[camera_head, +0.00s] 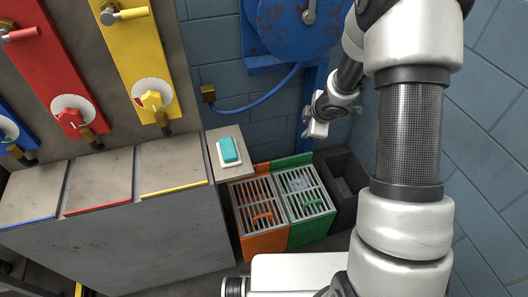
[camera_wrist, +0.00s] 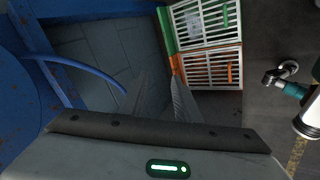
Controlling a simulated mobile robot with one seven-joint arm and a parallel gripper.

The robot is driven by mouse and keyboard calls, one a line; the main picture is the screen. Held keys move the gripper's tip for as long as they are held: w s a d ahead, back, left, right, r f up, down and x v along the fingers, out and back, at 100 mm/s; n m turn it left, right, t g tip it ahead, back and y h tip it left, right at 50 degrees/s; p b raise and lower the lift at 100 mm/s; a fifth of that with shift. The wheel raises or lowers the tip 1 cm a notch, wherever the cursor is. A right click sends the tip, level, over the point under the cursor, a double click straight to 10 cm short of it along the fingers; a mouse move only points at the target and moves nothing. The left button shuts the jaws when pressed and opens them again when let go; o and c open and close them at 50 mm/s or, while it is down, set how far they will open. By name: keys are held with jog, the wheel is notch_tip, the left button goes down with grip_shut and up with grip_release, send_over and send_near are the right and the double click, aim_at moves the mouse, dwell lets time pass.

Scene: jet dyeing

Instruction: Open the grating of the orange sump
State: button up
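The orange sump (camera_head: 265,243) stands on the floor beside the grey cabinet. Its slatted metal grating (camera_head: 245,207) lies flat over its top, with an orange handle (camera_head: 262,216) near the front edge. In the wrist view the orange sump's grating (camera_wrist: 205,70) is at upper right, with its handle (camera_wrist: 229,73) visible. My gripper (camera_head: 307,122) is above and behind the sumps, near the blue machine, away from the grating. In the wrist view its two fingers (camera_wrist: 157,90) are apart with nothing between them.
The green sump (camera_head: 310,232) with its own grating (camera_head: 290,189) adjoins the orange one on the right. A dark open bin (camera_head: 345,205) stands further right. A blue cable (camera_head: 258,105) hangs from the blue machine (camera_head: 292,30). A teal object (camera_head: 229,150) lies on the cabinet corner.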

jog(key=s+a+f+n+g+y+b, duration=0.1)
jog(key=s+a+f+n, duration=0.15)
jog(key=f, duration=0.55)
jog(key=s+a+f+n+g+y+b, duration=0.1)
jog(key=s+a+f+g, duration=0.15)
jog(key=f, duration=0.55)
jog(key=n+g+y+b, duration=0.2)
send_near(262, 216)
jog(key=b+x, duration=0.4)
jog(key=x, duration=0.2)
jog(key=shift+w+a+f, duration=0.1)
jog(key=shift+a, duration=0.05)
jog(key=shift+a+f, duration=0.25)
jog(key=shift+f, duration=0.25)
grip_shut()
